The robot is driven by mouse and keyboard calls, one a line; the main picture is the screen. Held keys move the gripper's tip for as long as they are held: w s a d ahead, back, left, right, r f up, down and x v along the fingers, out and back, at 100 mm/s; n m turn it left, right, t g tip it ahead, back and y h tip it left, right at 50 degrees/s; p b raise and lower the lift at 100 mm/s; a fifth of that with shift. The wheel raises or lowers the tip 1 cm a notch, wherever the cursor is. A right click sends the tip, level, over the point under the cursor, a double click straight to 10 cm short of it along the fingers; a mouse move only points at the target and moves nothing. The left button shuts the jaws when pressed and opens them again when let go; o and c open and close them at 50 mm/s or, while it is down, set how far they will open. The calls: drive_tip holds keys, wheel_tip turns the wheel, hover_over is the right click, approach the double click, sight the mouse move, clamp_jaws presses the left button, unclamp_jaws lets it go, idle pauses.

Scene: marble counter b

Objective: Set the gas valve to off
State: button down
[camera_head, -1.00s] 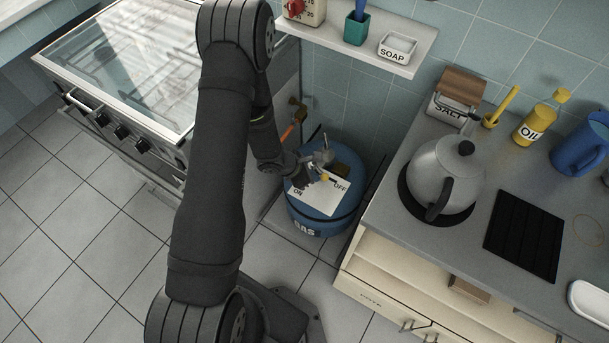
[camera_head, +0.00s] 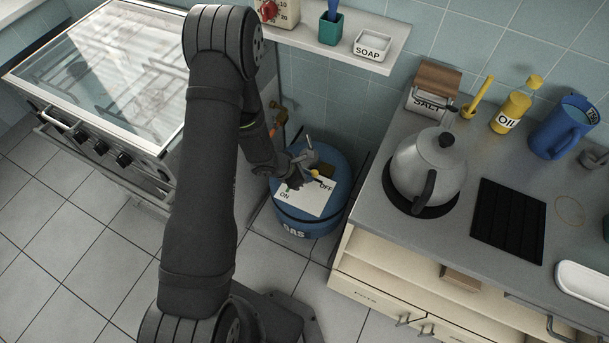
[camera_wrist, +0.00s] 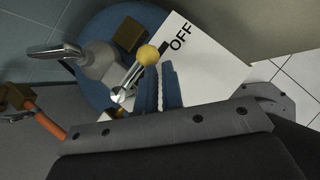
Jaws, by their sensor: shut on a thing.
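The gas valve is a metal lever with a yellow knob (camera_head: 314,173) on top of the blue gas tank (camera_head: 296,229). A white plate (camera_head: 308,204) beneath is marked ON at left and OFF at right. In the wrist view the yellow knob (camera_wrist: 148,55) lies just left of the word OFF, beside a short black mark. My gripper (camera_head: 303,177) is at the lever. In the wrist view its blue fingers (camera_wrist: 160,85) are close together beside the lever's rod and shut on the lever; the exact contact is hard to see.
A grey regulator (camera_wrist: 98,58) and an orange hose (camera_wrist: 47,124) are close to the valve. The stove (camera_head: 100,80) stands at left. The counter (camera_head: 400,245) at right holds a kettle (camera_head: 428,170). A shelf (camera_head: 350,50) hangs above the tank.

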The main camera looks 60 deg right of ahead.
drive_tip(key=a, duration=0.1)
drive_tip(key=w+a+r, duration=0.1)
drive_tip(key=a, duration=0.2)
drive_tip(key=shift+w+r, duration=0.2)
drive_tip(key=shift+r, duration=0.05)
drive_tip(key=s+a+v, duration=0.1)
drive_tip(key=s+v, duration=0.1)
drive_tip(key=v, duration=0.7)
drive_tip(key=shift+r, duration=0.2)
drive_tip(key=shift+w+a, duration=0.1)
drive_tip(key=x, duration=0.3)
drive_tip(key=w+x, duration=0.1)
drive_tip(key=x, duration=0.2)
drive_tip(key=d+x, duration=0.1)
drive_tip(key=x, duration=0.2)
drive_tip(key=shift+w+f, duration=0.1)
drive_tip(key=shift+w, duration=0.25)
drive_tip(key=d, duration=0.1)
drive_tip(key=s+d+f, duration=0.1)
drive_tip(key=d, duration=0.1)
drive_tip(key=d+f, duration=0.1)
drive_tip(key=shift+s+d, duration=0.15)
drive_tip(key=shift+s, duration=0.1)
drive_tip(key=shift+w+a+r, duration=0.1)
drive_tip(key=shift+w+a, duration=0.25)
drive_tip(key=shift+a, duration=0.05)
